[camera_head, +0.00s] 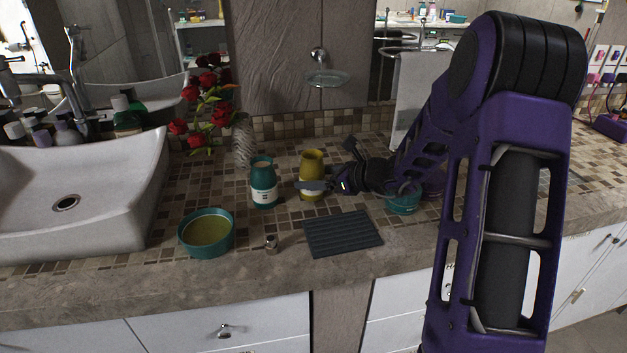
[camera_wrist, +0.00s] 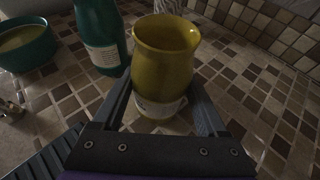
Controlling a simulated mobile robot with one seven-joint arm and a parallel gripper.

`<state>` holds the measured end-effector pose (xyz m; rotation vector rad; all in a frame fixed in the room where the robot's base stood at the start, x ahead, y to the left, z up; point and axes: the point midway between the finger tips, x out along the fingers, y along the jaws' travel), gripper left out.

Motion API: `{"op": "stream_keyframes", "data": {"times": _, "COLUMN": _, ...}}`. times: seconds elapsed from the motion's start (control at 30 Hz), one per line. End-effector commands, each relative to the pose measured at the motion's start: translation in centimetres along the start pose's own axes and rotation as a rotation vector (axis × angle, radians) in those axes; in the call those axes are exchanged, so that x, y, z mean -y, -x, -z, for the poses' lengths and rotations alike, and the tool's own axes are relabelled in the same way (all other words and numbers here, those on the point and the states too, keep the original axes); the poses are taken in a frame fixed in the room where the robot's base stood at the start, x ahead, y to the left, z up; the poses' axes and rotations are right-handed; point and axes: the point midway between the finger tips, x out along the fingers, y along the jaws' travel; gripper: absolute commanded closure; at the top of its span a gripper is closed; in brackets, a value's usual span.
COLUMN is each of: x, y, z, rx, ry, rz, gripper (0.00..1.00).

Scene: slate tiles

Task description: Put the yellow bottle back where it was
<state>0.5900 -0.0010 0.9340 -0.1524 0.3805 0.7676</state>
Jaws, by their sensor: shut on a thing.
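The yellow bottle (camera_head: 312,168) stands upright on the tiled counter, with a white label low on its side. It also fills the middle of the wrist view (camera_wrist: 165,62). My gripper (camera_head: 316,186) reaches in from the right and is shut on the lower part of the yellow bottle, one finger on each side (camera_wrist: 163,106). Whether the bottle's base touches the tiles is hard to tell.
A teal bottle (camera_head: 264,184) stands close to the left. A teal bowl (camera_head: 207,233), a small metal item (camera_head: 271,243) and a dark ridged mat (camera_head: 342,233) lie in front. Another teal container (camera_head: 403,199) is under my arm. A vase of red roses (camera_head: 243,140) stands behind.

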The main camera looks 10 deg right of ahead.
Motion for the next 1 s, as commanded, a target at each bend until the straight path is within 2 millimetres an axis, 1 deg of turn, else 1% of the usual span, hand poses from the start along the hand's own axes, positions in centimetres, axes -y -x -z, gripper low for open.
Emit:
{"op": "stream_keyframes", "data": {"times": 0.17, "x": 0.0, "y": 0.0, "z": -0.1, "rx": 0.001, "ry": 0.002, "rz": 0.0, "gripper": 0.99}}
{"op": "stream_keyframes", "data": {"times": 0.33, "x": 0.0, "y": -0.2, "z": 0.4, "rx": 0.001, "ry": 0.001, "rz": 0.0, "gripper": 0.99}}
{"op": "stream_keyframes", "data": {"times": 0.37, "x": 0.0, "y": -0.2, "z": 0.4, "rx": 0.0, "ry": 0.001, "rz": 0.0, "gripper": 0.23}}
{"op": "stream_keyframes", "data": {"times": 0.4, "x": 0.0, "y": -0.1, "z": 0.3, "rx": 0.0, "ry": 0.001, "rz": 0.0, "gripper": 0.16}}
{"op": "stream_keyframes", "data": {"times": 0.5, "x": 0.0, "y": -0.1, "z": 0.3, "rx": 0.0, "ry": 0.001, "rz": 0.0, "gripper": 0.0}}
{"op": "stream_keyframes", "data": {"times": 0.73, "x": 0.0, "y": -0.1, "z": 0.2, "rx": 0.0, "ry": 0.001, "rz": 0.0, "gripper": 0.0}}
{"op": "stream_keyframes", "data": {"times": 0.83, "x": 0.0, "y": 0.2, "z": -0.4, "rx": 0.0, "ry": 0.001, "rz": 0.001, "gripper": 0.0}}
{"op": "stream_keyframes", "data": {"times": 0.97, "x": 0.1, "y": 2.3, "z": -0.2, "rx": 0.0, "ry": 0.001, "rz": 0.004, "gripper": 0.0}}
{"op": "stream_keyframes", "data": {"times": 1.0, "x": 0.1, "y": 3.1, "z": -0.3, "rx": 0.0, "ry": 0.0, "rz": 0.005, "gripper": 0.0}}
